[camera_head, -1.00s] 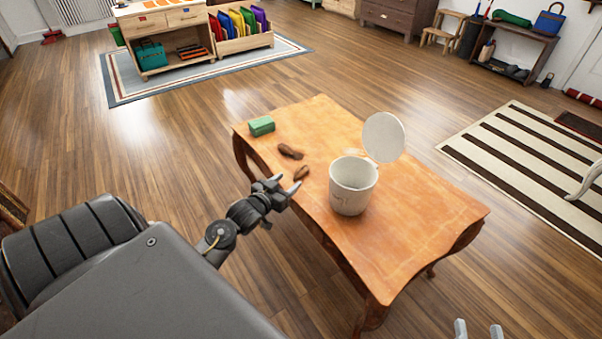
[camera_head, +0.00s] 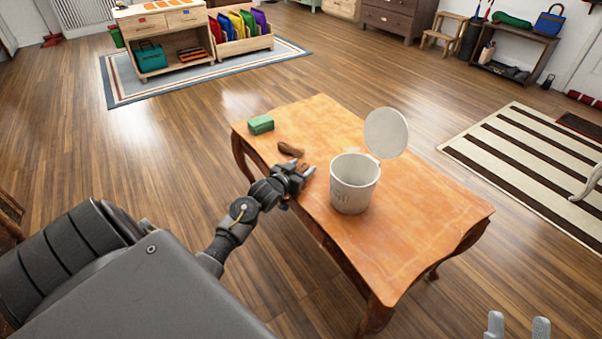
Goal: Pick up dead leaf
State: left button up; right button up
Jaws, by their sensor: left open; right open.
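Two brown dead leaves are on the orange-brown wooden table (camera_head: 420,215). The farther dead leaf (camera_head: 290,149) lies in the open near the table's left edge. The nearer dead leaf (camera_head: 304,168) is mostly hidden by my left gripper (camera_head: 304,168), which is over the table edge with its fingers open around or just above it; I cannot tell if they touch it. My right gripper (camera_head: 517,326) is open and empty at the bottom right, with only its fingertips in view, away from the table.
A white bin (camera_head: 352,190) with its round lid (camera_head: 386,133) raised stands on the table right of my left gripper. A green block (camera_head: 261,124) lies at the table's far left corner. The table's right part is clear.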

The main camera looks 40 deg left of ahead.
aim_at(301, 167)
pick_arm(q)
jog(key=c, duration=1)
pick_arm(e)
jog(key=shift+r, duration=0.1)
pick_arm(q)
jog(key=shift+r, duration=0.5)
notch_tip(301, 167, up, 5)
jog(key=shift+f+p, duration=0.15)
jog(key=shift+p, duration=1.05)
notch_tip(301, 167, up, 4)
jog(key=shift+f+p, duration=0.15)
jog(key=shift+p, duration=0.45)
jog(key=shift+r, duration=0.35)
pick_arm(e)
notch_tip(301, 167, down, 9)
jog(key=w+d+g+h, duration=0.1)
jog(key=g+h, duration=0.3)
jog(key=g, duration=0.2)
jog(key=shift+w+f+m+g, duration=0.2)
jog(key=shift+w+m+g, duration=0.1)
jog(key=shift+m+g, duration=0.1)
